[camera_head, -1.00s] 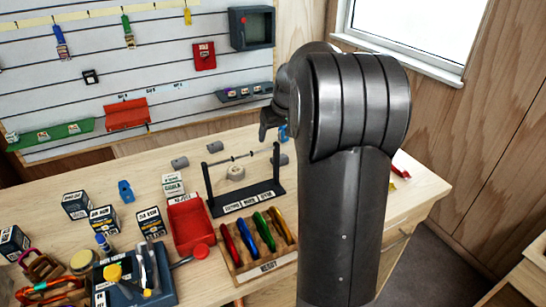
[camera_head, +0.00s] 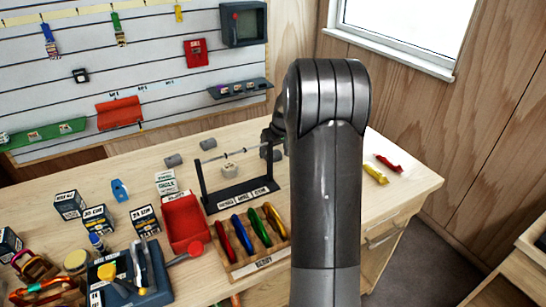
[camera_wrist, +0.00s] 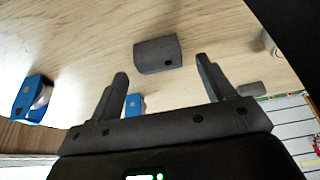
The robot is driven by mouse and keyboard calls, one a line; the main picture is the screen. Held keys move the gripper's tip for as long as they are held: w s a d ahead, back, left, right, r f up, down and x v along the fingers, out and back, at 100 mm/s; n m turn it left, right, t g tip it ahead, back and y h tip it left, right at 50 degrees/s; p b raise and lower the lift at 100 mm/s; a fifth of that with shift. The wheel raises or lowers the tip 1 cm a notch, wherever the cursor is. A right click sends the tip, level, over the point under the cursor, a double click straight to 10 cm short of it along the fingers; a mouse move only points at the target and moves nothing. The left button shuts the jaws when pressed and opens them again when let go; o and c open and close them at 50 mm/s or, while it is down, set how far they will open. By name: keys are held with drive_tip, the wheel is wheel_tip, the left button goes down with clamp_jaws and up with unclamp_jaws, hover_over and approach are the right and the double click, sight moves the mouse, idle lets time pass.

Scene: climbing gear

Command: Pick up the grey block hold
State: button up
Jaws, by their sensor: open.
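Grey block holds lie on the wooden table. In the wrist view, one grey block hold (camera_wrist: 158,54) with a dark round hole lies beyond the fingertips, roughly centred between them. My gripper (camera_wrist: 163,78) is open and empty, with table surface showing between its fingers. In the head view, my gripper (camera_head: 271,140) is partly hidden behind my arm, above the back of the table. A grey hold (camera_head: 274,155) shows just below it, partly covered. Two more grey holds, one nearer (camera_head: 173,160) and one farther (camera_head: 207,143), lie further left.
A black stand (camera_head: 240,195) with a rod is close to the gripper's left. A red tray (camera_head: 184,222) and a rack of coloured carabiners (camera_head: 262,262) are in front. Blue holds (camera_wrist: 33,100) lie nearby in the wrist view. My arm hides part of the table.

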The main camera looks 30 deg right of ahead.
drive_tip(key=shift+x, duration=0.9)
drive_tip(key=c, duration=1.1)
